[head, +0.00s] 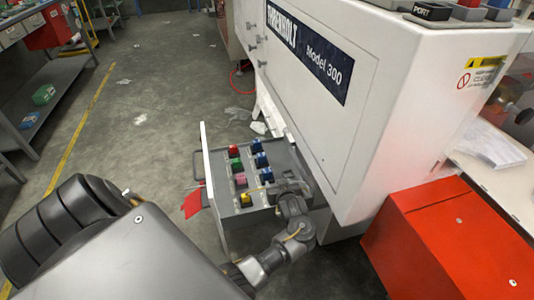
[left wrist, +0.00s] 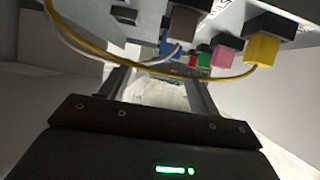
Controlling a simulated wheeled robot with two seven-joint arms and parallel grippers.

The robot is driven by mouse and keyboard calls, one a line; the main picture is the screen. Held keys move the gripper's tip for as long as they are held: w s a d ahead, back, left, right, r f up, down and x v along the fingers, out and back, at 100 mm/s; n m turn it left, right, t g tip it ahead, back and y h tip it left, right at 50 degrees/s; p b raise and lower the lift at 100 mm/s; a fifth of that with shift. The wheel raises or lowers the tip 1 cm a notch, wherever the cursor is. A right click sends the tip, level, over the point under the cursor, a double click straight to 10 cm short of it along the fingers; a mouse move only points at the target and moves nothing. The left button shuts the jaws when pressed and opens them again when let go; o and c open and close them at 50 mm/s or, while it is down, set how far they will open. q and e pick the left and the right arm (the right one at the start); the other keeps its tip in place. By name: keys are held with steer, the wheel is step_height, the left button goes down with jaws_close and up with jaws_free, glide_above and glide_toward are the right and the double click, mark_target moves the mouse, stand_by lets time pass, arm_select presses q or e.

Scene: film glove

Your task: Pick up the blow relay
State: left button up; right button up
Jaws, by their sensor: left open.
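A panel or open drawer (head: 232,212) beside the white machine carries coloured relay blocks. One row has a red block (head: 234,150), a green block (head: 236,164), a pink block (head: 240,180) and a yellow block (head: 246,199). Beside it are several blue blocks (head: 261,160). No readable label shows which is the blow relay. My left gripper (head: 274,189) is at the near end of the blocks, by the nearest blue one, which it partly hides. In the left wrist view my left gripper (left wrist: 163,85) is open and empty, with the yellow block (left wrist: 262,48) and pink block (left wrist: 225,57) above right.
The white machine (head: 400,80) stands close on the right of the drawer. A red box (head: 450,240) is at the lower right. A yellow wire (left wrist: 95,62) and a white wire cross near my fingers. Open floor (head: 150,110) lies to the left.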

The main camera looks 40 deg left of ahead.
mark_target(268, 173)
arm_select(q)
steer(key=shift+s+a+r+n+g+y, duration=0.15)
steer(key=shift+s+a+n+g+y, duration=0.2)
steer(key=shift+a+y, duration=0.2)
steer(key=b+x, duration=0.1)
steer(key=x, duration=0.3)
steer(key=shift+w+a, duration=0.2)
steer(key=shift+a, duration=0.05)
steer(key=shift+w+a+f+b, duration=0.2)
steer(key=shift+a+f+b, duration=0.1)
steer(key=shift+f, duration=0.05)
steer(key=b+x, duration=0.1)
steer(key=x, duration=0.3)
steer(key=shift+w+a+b, duration=0.1)
steer(key=shift+b, duration=0.2)
steer(key=shift+w+a+f, duration=0.2)
steer(key=shift+w+a, duration=0.05)
steer(key=shift+a, duration=0.05)
steer(key=c, duration=1.1)
arm_select(e)
steer(key=w+v, duration=0.1)
steer(key=v, duration=0.5)
steer(key=shift+w+r, duration=0.35)
steer(key=shift+r, duration=0.25)
arm_select(q)
steer(key=shift+r, duration=0.1)
